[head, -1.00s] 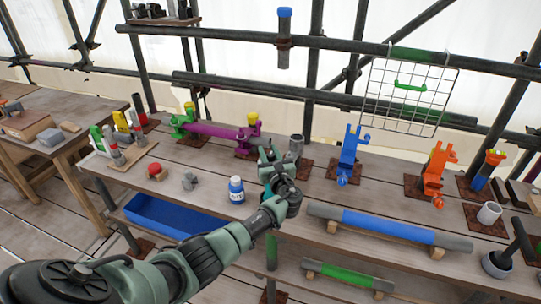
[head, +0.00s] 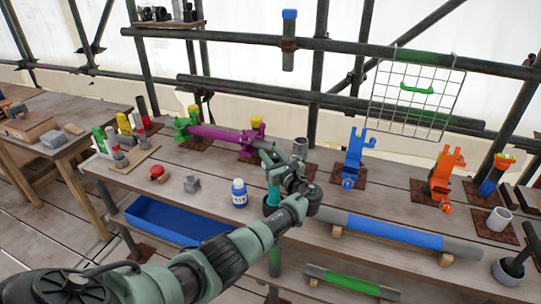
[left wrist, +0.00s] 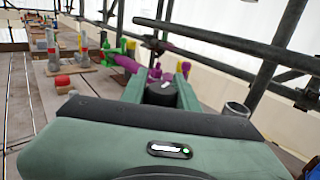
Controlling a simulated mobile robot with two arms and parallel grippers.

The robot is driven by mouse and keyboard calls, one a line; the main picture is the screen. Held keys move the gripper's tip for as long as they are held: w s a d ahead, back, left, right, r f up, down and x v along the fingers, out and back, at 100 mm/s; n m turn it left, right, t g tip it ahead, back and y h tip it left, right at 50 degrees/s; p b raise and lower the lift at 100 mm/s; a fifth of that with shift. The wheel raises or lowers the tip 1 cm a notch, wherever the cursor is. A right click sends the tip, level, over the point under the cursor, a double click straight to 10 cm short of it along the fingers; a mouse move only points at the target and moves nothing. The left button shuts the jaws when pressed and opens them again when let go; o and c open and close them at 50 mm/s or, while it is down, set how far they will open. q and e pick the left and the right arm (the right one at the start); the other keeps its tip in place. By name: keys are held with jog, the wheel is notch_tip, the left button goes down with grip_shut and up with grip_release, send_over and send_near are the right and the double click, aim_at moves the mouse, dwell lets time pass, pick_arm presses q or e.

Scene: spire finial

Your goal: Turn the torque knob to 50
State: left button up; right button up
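A teal upright tool (head: 273,192) stands in a dark round base near the middle of the bench, partly behind my left arm. My left gripper (head: 272,160) is at its top end in the head view. In the left wrist view a black round knob (left wrist: 161,94) sits between the two green fingers of the left gripper (left wrist: 160,88), which appear to touch it on both sides. No scale or number on the knob can be read. My right gripper is not in view.
A blue-banded pipe (head: 395,231) lies to the right. A grey cup (head: 300,147) is just behind the gripper. Blue (head: 354,155) and orange (head: 444,175) clamps stand farther right.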

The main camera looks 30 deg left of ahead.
aim_at(277, 162)
pick_arm(q)
jog(key=o, duration=0.3)
jog(key=b+v, duration=0.1)
jog(key=v, duration=0.7)
jog(key=shift+a, duration=0.1)
jog(key=shift+w, duration=0.1)
